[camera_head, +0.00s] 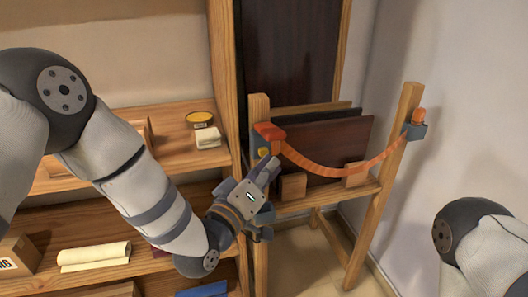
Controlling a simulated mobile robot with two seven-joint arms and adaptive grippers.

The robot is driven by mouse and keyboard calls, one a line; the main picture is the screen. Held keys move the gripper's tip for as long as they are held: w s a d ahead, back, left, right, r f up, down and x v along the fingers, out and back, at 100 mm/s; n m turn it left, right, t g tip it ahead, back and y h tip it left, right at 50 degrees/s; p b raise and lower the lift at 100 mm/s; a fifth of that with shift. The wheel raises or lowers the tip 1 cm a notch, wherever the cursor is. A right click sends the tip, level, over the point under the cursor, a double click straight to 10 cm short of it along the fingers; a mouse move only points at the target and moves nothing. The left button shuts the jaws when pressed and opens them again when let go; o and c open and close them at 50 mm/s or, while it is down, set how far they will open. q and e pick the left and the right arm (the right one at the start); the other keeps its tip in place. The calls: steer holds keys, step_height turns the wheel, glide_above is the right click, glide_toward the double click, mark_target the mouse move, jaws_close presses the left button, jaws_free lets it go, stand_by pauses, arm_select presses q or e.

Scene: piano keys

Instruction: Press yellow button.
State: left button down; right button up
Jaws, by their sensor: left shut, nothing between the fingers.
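A small yellow button (263,152) shows on a dark fitting on the left post of the wooden rack, just below an orange-red piece (270,132). My left gripper (269,171) is shut and empty. Its fingertips point up and lie just below and to the right of the button in the picture. I cannot tell whether they touch the fitting. My right arm (470,240) shows at the lower right, and its gripper is out of view.
An orange ribbed strap (340,173) hangs between the rack's posts (385,180), in front of dark panels (325,140). Wooden blocks (292,186) sit on the rack.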

arm_select(q)
steer(key=s, duration=0.1)
steer(key=s+d+p, duration=0.1)
steer(key=s, duration=0.2)
steer(key=shift+s+d+f, duration=0.1)
steer(key=shift+s+d, duration=0.2)
steer(key=shift+s, duration=0.05)
arm_select(e)
steer(key=shift+w+r+t, duration=0.3)
steer(key=shift+w+r, duration=0.55)
steer(key=shift+r, duration=0.1)
